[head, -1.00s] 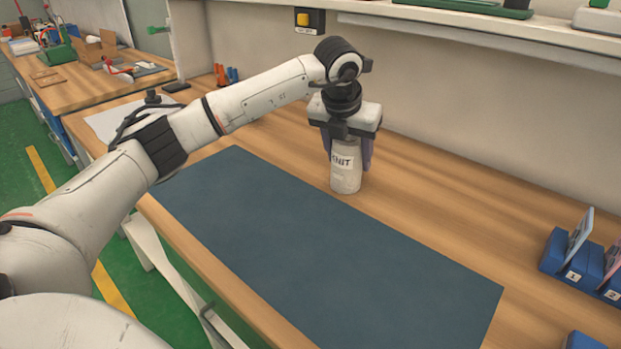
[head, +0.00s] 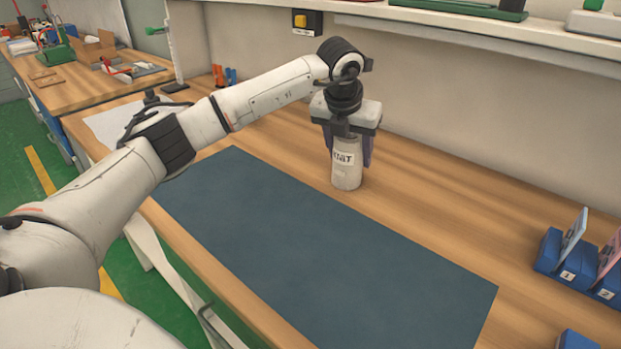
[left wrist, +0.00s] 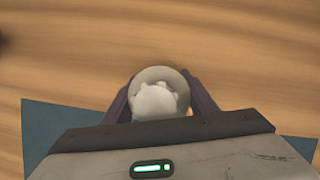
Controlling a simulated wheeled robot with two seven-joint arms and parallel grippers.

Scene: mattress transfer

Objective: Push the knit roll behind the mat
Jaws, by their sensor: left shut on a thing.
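The knit roll (head: 345,172) is a pale upright cylinder with a dark-lettered label. It stands on the wooden bench just behind the far edge of the dark blue-grey mat (head: 320,245), with a narrow strip of wood between them. My left gripper (head: 347,152) points down from above and is shut on the roll's upper part, one dark finger on each side. In the left wrist view the roll's round top (left wrist: 158,90) shows between the fingers, and the mat (left wrist: 38,125) lies along the lower edge. My right gripper is not in view.
Blue numbered holders (head: 575,262) with upright cards stand at the right. Orange and blue items (head: 224,76) stand at the back left. A wall with a shelf (head: 470,32) rises behind the bench. Bare wood (head: 450,205) lies right of the roll.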

